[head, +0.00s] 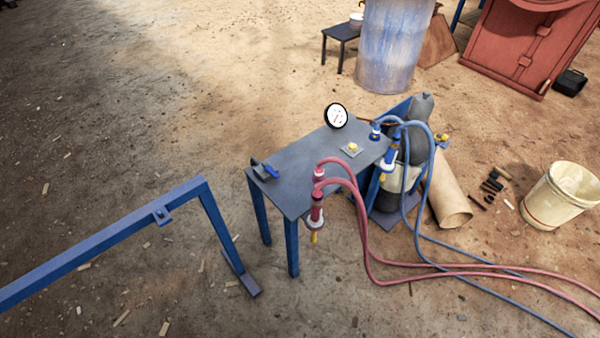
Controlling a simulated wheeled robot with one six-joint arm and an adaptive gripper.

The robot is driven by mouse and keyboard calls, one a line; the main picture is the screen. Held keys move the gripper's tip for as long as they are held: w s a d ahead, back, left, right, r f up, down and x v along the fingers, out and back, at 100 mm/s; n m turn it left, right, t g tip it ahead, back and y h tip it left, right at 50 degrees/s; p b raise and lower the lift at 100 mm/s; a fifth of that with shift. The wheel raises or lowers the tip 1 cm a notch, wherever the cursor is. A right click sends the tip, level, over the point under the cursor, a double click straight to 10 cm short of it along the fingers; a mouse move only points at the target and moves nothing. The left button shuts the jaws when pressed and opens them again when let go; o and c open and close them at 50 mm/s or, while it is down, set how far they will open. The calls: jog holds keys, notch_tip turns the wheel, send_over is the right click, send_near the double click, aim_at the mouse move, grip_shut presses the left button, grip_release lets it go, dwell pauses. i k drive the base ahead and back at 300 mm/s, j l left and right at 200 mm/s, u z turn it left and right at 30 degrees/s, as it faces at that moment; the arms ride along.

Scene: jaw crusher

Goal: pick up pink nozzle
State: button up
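The pink nozzle (316,210) hangs upright at the right front corner of a dark grey table (300,165) with blue legs. It has a pink body, a pale collar low down and a yellow tip pointing down. A pink hose (362,225) loops from its top. A pink and white fitting (319,175) sits just above it on the table edge, with another pink hose. How the nozzle is held at the edge is too small to tell. My gripper is not in view.
A similar blue nozzle (390,158) hangs at the table's far right, beside a grey gas cylinder (419,125). A round gauge (336,116) stands at the table's back edge. Pink and blue hoses trail right. A blue rail (100,245) stands at left. Ground in front is mostly clear.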

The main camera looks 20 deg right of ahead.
aim_at(315, 219)
jog(key=z, duration=3.2)
jog(key=k+j+u, duration=0.45)
jog(key=k+u, duration=0.1)
jog(key=u, duration=1.15)
